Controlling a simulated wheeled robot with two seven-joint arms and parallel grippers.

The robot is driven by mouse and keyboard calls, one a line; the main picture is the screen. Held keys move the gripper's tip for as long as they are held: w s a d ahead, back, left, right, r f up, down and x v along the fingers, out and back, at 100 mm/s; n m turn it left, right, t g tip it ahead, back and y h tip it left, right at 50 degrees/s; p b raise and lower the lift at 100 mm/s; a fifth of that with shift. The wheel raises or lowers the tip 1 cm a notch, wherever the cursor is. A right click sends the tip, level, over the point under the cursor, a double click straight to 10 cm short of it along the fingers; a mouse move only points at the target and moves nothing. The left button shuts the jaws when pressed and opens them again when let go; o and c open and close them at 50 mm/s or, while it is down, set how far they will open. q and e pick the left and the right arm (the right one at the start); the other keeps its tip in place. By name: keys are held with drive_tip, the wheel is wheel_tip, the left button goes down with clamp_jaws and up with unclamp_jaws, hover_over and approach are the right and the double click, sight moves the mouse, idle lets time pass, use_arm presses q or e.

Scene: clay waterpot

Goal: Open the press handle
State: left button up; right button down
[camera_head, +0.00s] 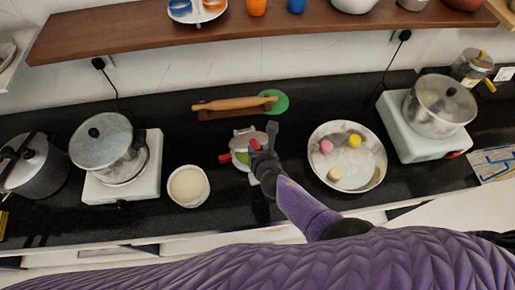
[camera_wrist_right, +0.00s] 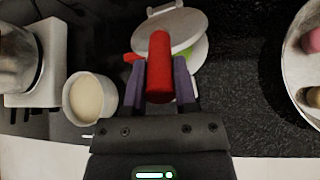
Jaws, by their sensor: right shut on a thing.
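The press stands on the black counter, with a pale round plate (camera_wrist_right: 175,28) and a green layer (camera_wrist_right: 189,55) showing at its edge. In the head view the press (camera_head: 241,137) is partly behind my right gripper (camera_head: 260,156). A red handle (camera_wrist_right: 159,66) sits between the two fingers of my right gripper (camera_wrist_right: 160,85) in the wrist view, and the gripper is shut on it. A second red part (camera_head: 225,158) shows at the left side of the press. My left gripper is not in view.
A white bowl (camera_head: 188,186) stands left of the press. A large metal bowl (camera_head: 374,178) with colored balls stands to the right. A rolling pin (camera_head: 235,104) lies behind. Pots on stoves stand at both sides, and a wooden shelf (camera_head: 130,35) runs above.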

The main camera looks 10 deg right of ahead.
drive_tip(key=shift+c, duration=2)
unclamp_jaws()
drive_tip(key=p+v, duration=0.6)
drive_tip(key=v, duration=0.4)
drive_tip(key=shift+f, duration=0.1)
